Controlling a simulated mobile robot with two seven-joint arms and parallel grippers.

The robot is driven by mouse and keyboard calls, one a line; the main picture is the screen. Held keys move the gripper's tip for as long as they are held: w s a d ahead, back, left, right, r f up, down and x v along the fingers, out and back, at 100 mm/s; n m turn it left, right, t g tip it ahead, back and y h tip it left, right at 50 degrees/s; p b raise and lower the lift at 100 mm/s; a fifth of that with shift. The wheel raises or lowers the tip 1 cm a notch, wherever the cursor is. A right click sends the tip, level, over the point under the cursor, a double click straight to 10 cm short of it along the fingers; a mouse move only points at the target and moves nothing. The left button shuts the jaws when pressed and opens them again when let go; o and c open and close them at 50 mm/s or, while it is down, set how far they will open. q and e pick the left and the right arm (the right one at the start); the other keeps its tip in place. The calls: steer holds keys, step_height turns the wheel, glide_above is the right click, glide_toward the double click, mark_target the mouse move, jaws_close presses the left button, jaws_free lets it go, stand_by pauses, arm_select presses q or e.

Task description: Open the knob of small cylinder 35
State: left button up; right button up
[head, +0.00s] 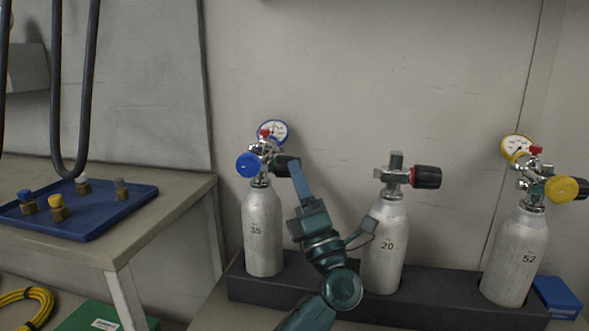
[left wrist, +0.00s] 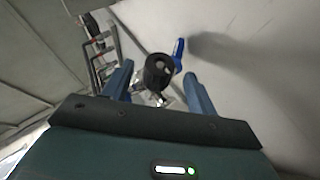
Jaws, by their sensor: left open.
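Small cylinder 35 (head: 262,232) stands upright at the left end of a dark rack, its number facing me. Its valve carries a black knob (head: 282,166) on the right side, a blue round cap (head: 248,165) on the left and a blue-rimmed gauge behind. My left gripper (head: 296,168) is at the knob's right side, its fingers partly overlapping it in the head view. In the left wrist view the black knob (left wrist: 158,72) shows end-on between the two blue, spread fingers (left wrist: 158,88). I cannot tell whether either finger touches it. My right gripper is not in view.
Cylinder 20 (head: 385,245) stands just right of my left arm, its black knob pointing right. Cylinder 52 (head: 513,255) stands further right with yellow fittings. The dark rack (head: 330,301) holds all three. A blue tray (head: 100,222) with several fittings lies on the left table.

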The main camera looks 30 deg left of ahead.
arm_select(q)
steer(key=v, duration=0.4)
stand_by(0.5)
